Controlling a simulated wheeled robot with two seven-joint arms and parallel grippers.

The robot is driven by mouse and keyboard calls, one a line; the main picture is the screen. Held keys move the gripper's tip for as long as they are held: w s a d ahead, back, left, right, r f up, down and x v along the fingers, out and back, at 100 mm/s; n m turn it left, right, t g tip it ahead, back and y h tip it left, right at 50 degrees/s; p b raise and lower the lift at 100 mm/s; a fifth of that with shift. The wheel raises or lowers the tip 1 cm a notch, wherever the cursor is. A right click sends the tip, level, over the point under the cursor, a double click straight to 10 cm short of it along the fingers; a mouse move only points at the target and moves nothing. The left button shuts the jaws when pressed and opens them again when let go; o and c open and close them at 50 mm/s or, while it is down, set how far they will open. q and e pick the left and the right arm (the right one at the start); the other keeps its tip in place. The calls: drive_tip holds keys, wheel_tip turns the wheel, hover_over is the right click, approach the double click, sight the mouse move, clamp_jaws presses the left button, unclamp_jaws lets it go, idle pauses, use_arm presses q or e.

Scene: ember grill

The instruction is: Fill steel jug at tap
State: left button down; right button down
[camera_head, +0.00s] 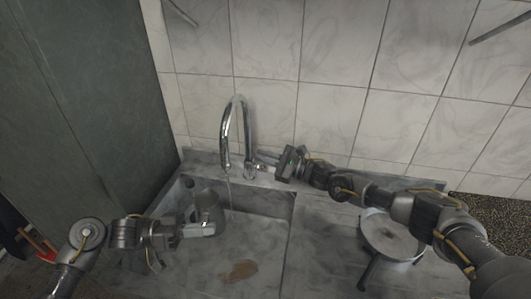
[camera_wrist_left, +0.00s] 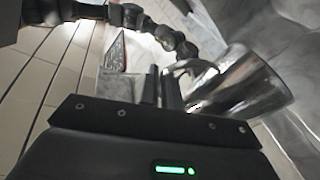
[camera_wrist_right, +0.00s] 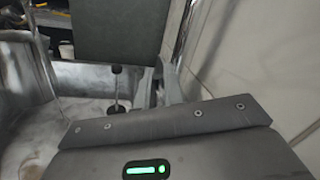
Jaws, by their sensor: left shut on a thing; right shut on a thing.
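The steel jug (camera_head: 207,207) is in the stone sink (camera_head: 262,205), below the tap. My left gripper (camera_head: 208,229) is shut on the jug at its near side; the jug also shows in the left wrist view (camera_wrist_left: 240,85). The chrome tap (camera_head: 224,128) arches over the sink, and a thin stream of water (camera_head: 230,190) falls from its spout. The stream comes down at the jug's right edge; I cannot tell whether it enters the jug. My right gripper (camera_head: 262,160) is shut at the tap's lever, which it mostly hides. The water level in the jug is hidden.
A tiled wall (camera_head: 335,100) closes the back, and a dark cabinet side (camera_head: 85,90) rises at the left.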

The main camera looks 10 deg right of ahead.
drive_tip(key=shift+s+a+f+n, duration=0.15)
drive_tip(key=shift+s+f+n, duration=0.15)
drive_tip(key=shift+n, duration=0.3)
drive_tip(key=shift+s, duration=0.1)
drive_tip(key=c, duration=1.6)
unclamp_jaws()
drive_tip(key=v, duration=1.2)
